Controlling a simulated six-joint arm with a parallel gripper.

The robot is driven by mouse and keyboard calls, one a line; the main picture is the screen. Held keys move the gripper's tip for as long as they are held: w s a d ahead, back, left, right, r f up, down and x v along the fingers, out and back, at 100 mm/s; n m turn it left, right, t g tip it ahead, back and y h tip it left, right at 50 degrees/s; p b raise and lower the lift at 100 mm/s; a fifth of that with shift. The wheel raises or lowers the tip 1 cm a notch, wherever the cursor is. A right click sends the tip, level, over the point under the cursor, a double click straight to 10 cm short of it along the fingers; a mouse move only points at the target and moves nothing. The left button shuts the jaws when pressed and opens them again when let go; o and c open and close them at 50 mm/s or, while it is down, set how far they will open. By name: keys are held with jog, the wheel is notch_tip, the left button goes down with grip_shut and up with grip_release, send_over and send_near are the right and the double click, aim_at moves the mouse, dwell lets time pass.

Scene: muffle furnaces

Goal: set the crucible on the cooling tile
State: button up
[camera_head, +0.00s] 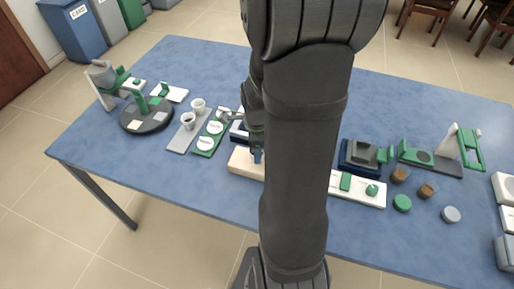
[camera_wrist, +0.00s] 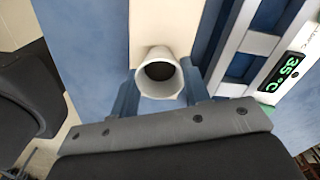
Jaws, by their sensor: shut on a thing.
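A white crucible (camera_wrist: 143,84) with a dark inside sits between the two blue fingers of my gripper (camera_wrist: 160,88) in the wrist view. The gripper is shut on it. A pale cream block (camera_wrist: 165,22), which looks like the cooling tile, extends behind the crucible in the wrist view. In the head view the cream block (camera_head: 241,163) lies on the table by my gripper (camera_head: 257,155), partly hidden by my arm. The held crucible is hidden there. I cannot tell whether it touches the block.
A furnace-like unit with a green "35" display (camera_wrist: 283,74) is close on the right in the wrist view.

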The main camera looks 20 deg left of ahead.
jog(key=shift+f, duration=0.1)
jog(key=shift+f, duration=0.3)
jog(key=o, duration=1.5)
jog(key=shift+r, duration=0.1)
jog(key=shift+r, duration=3.9)
jog(key=shift+f, duration=0.15)
jog(key=shift+f, duration=3.9)
